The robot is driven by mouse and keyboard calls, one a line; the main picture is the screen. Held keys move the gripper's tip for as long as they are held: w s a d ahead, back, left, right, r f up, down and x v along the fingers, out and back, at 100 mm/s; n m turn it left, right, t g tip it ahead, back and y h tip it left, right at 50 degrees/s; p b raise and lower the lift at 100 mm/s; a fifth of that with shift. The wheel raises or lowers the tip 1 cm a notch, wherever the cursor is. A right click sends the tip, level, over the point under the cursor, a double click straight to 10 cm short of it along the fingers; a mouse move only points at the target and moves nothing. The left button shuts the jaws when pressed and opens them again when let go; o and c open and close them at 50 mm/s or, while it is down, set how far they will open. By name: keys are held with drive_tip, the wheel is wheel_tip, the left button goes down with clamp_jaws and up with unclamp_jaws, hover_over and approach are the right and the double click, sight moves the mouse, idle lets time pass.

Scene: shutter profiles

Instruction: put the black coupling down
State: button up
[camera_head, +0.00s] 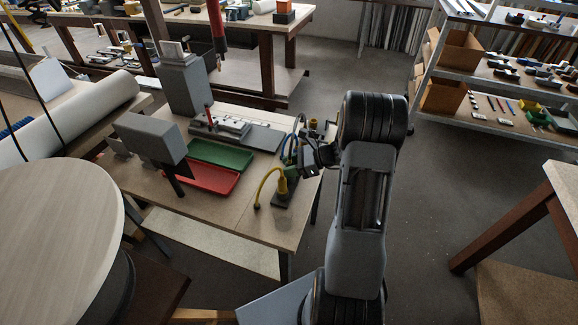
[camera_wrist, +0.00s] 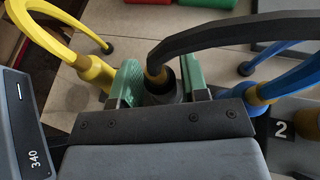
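The black coupling (camera_wrist: 163,97) is between the green-padded fingers of my gripper (camera_wrist: 160,82) in the wrist view, with a pad close against each side. A brass collar joins it to a black hose that arches up and right. Its lower end is hidden by my gripper body, so I cannot tell whether it touches anything below. In the head view my gripper (camera_head: 303,163) is at the right edge of the workbench; the black coupling is not clear there.
A yellow coupling (camera_wrist: 95,72) with its hose stands left of my gripper, also in the head view (camera_head: 282,186). A blue coupling (camera_wrist: 236,106) is close on the right, near a "2" label (camera_wrist: 281,129). Red (camera_head: 207,178) and green (camera_head: 220,155) trays lie left on the bench.

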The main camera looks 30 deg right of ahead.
drive_tip(key=shift+o, duration=1)
drive_tip(key=shift+r, duration=0.25)
drive_tip(key=v, duration=1.1)
drive_tip(key=s+a+r+n+g+h, duration=0.1)
drive_tip(key=s+a+r+n+h, duration=0.2)
drive_tip(key=s+a+n+h, duration=0.3)
drive_tip(key=s+a+r+n+g+h, duration=0.1)
drive_tip(key=s+a+r+n+h, duration=0.3)
drive_tip(key=a+n, duration=0.9)
drive_tip(key=shift+s+n+g+h, duration=0.4)
drive_tip(key=shift+s+n+h, duration=0.7)
drive_tip(key=shift+s+n, duration=0.9)
drive_tip(key=shift+w+n, duration=0.3)
drive_tip(key=shift+w, duration=0.1)
